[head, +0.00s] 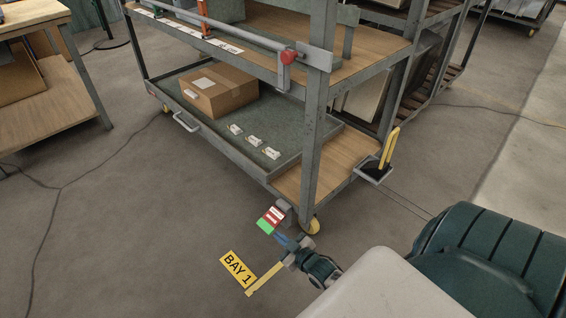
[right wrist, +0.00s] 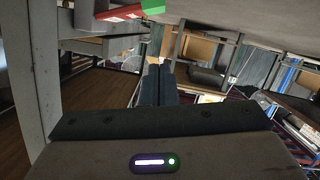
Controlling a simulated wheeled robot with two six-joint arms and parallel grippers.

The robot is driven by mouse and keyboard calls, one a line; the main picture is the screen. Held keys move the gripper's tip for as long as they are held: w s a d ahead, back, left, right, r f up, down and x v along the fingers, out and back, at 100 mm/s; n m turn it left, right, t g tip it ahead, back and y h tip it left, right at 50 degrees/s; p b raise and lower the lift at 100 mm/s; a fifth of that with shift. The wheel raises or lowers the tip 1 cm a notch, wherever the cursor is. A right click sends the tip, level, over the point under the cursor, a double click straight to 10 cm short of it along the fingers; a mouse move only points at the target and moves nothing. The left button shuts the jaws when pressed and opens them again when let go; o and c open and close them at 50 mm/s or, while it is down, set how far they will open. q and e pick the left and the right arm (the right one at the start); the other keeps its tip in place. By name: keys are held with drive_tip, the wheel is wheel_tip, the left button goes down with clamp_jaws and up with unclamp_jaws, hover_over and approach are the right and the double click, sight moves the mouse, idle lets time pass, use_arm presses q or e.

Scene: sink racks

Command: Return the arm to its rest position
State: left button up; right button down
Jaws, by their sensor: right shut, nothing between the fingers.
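My right gripper (head: 285,241) is low in front of the cart's near corner post in the head view, close to a small red, white and green tag (head: 270,218). Its two dark fingers also show together in the right wrist view (right wrist: 159,84), shut with nothing between them. My right arm runs back from it to the lower right of the head view. My left gripper is not in view.
A grey metal cart (head: 312,150) with wooden shelves stands close ahead; its lower tray holds a cardboard box (head: 219,91) and several small labelled items. A BAY 1 sign (head: 237,268) lies on the floor. Open floor spreads at lower left. A wooden table (head: 44,91) stands at far left.

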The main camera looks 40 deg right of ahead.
drive_tip(key=shift+s+r, duration=0.2)
drive_tip(key=shift+s, duration=0.25)
